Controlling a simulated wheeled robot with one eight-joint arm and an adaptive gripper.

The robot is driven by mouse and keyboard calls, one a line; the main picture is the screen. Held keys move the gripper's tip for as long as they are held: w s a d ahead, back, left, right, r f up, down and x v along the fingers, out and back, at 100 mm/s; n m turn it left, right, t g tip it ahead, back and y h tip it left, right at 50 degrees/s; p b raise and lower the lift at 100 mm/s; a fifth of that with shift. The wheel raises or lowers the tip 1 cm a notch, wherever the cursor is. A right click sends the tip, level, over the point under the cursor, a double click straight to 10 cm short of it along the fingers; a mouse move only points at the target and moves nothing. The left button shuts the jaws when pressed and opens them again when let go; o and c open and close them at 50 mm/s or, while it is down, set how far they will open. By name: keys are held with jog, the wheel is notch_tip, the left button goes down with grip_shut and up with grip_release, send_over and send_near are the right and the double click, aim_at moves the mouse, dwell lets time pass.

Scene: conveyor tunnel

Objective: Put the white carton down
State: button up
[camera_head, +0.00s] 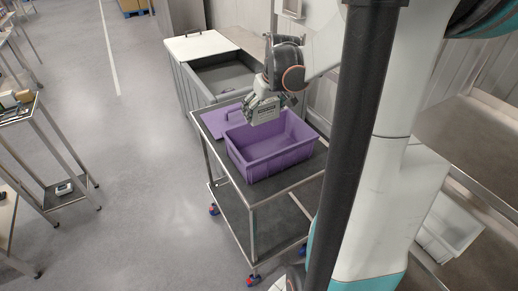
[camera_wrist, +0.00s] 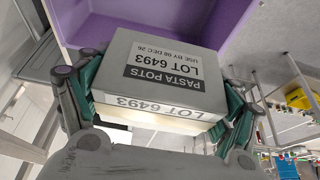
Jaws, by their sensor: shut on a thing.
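The white carton (camera_wrist: 165,65), greyish in this light, fills the middle of the wrist view. Its label reads "PASTA POTS LOT 6493". My gripper (camera_wrist: 168,90) is shut on it, with a green-sided finger at each side. In the head view my gripper (camera_head: 263,106) is over the back part of an open purple crate (camera_head: 275,165). The carton's underside and its gap to the crate cannot be made out there. The crate's purple wall also shows behind the carton in the wrist view (camera_wrist: 215,20). The visible crate floor looks empty.
The crate stands on a two-shelf metal cart (camera_head: 254,202) with wheels. A flat purple piece (camera_head: 214,124) lies beside it on the cart. A grey bin (camera_head: 190,70) with a white top stands behind. Steel racks (camera_head: 35,110) are at the left, with open floor between.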

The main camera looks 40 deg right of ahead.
jog(key=b, duration=0.4)
send_over(258, 157)
jog(key=s, duration=0.1)
notch_tip(258, 157, down, 15)
jog(key=shift+s+r, duration=0.1)
jog(key=shift+s, duration=0.05)
jog(key=shift+s+a+f+b, duration=0.1)
jog(key=shift+f+b, duration=0.75)
jog(key=shift+f, duration=1.7)
jog(key=shift+f, duration=0.2)
jog(key=o, duration=1.4)
jog(key=shift+o, duration=0.2)
jog(key=shift+r, duration=0.5)
jog(key=p+v, duration=0.3)
jog(key=v, duration=0.8)
jog(key=shift+s, duration=0.25)
